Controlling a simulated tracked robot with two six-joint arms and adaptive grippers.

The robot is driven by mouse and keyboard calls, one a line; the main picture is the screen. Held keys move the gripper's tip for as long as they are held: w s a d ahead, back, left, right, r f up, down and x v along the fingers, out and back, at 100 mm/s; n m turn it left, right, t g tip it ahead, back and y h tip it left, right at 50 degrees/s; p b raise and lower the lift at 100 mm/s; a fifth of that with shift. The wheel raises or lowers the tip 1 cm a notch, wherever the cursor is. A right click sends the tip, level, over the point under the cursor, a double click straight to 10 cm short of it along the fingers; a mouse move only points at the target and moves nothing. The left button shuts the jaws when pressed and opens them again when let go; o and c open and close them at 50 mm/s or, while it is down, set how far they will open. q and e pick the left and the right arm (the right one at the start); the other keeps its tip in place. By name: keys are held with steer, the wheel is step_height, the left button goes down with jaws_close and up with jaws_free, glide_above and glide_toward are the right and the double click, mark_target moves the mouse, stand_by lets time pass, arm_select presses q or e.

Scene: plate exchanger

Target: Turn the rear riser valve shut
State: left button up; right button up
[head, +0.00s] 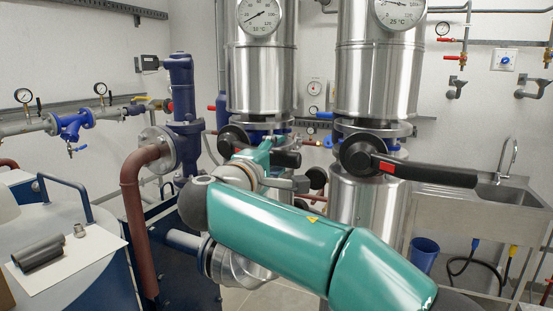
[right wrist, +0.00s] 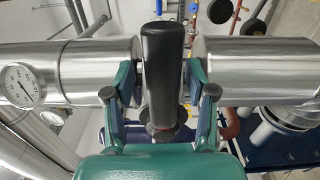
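Two steel risers stand side by side in the head view, each with a valve. The left riser's valve (head: 232,140) has a round black hub, and its black lever is partly hidden by my gripper. The right riser's valve has a black lever (head: 430,173) with a red mark, pointing right. My right gripper (head: 272,165) is at the left valve. In the right wrist view, a black lever (right wrist: 162,65) lies between the spread fingers (right wrist: 163,105), with narrow gaps seeming to show on both sides. My left gripper is out of view.
My right arm crosses in front of the risers. A brown pipe (head: 133,215) and blue pump parts (head: 182,110) stand at left. A tank with a white sheet (head: 85,265) is at lower left. A sink (head: 505,195) and blue bucket (head: 424,254) are at right.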

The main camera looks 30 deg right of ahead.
steer(key=shift+d+f, duration=0.1)
steer(key=v, duration=1.2)
steer(key=shift+w+f, duration=0.1)
steer(key=shift+f, duration=0.05)
